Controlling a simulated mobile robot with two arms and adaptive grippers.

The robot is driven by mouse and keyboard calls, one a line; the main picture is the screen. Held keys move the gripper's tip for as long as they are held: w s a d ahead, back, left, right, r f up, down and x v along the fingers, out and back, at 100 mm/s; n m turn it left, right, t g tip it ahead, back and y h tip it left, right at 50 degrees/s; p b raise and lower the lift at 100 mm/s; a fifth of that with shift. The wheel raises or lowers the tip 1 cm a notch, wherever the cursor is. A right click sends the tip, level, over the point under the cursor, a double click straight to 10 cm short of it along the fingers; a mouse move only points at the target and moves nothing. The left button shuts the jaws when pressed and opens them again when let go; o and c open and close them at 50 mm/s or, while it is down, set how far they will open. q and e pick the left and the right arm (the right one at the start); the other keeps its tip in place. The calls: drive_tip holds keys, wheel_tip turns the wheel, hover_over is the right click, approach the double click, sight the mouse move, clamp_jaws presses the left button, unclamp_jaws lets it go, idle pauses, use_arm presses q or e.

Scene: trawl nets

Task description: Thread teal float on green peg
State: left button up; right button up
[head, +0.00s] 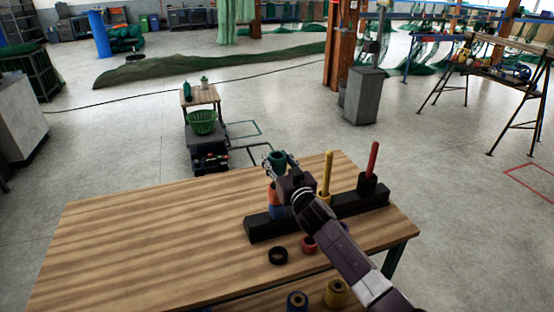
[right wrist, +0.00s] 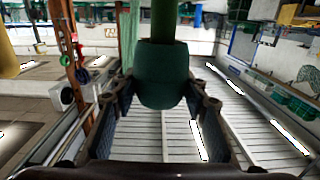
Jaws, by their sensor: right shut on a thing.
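The teal float (head: 278,158) is held up by my right gripper (head: 280,163), whose fingers are closed on its sides. The right wrist view shows the float (right wrist: 162,75) between the fingers (right wrist: 162,92). The green peg (right wrist: 163,18) lines up with the float in that view and meets its upper edge there; whether the peg's tip is inside or just behind it I cannot tell. In the head view the gripper hides the green peg. Orange and blue floats (head: 272,208) are stacked at the left end of the black block (head: 262,228), below the teal float. My left gripper is out of view.
A yellow peg (head: 327,172) and a red peg (head: 373,160) stand farther right on the block. Loose black (head: 278,255), red (head: 308,246), blue (head: 297,301) and yellow (head: 336,295) pieces lie near the front. The wooden table's (head: 150,235) left side is clear.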

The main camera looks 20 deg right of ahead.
drive_tip(key=shift+f, duration=0.1)
drive_tip(key=o, duration=1.2)
drive_tip(key=shift+s, duration=0.1)
drive_tip(key=s, duration=1.2)
drive_tip(key=shift+d, duration=0.4)
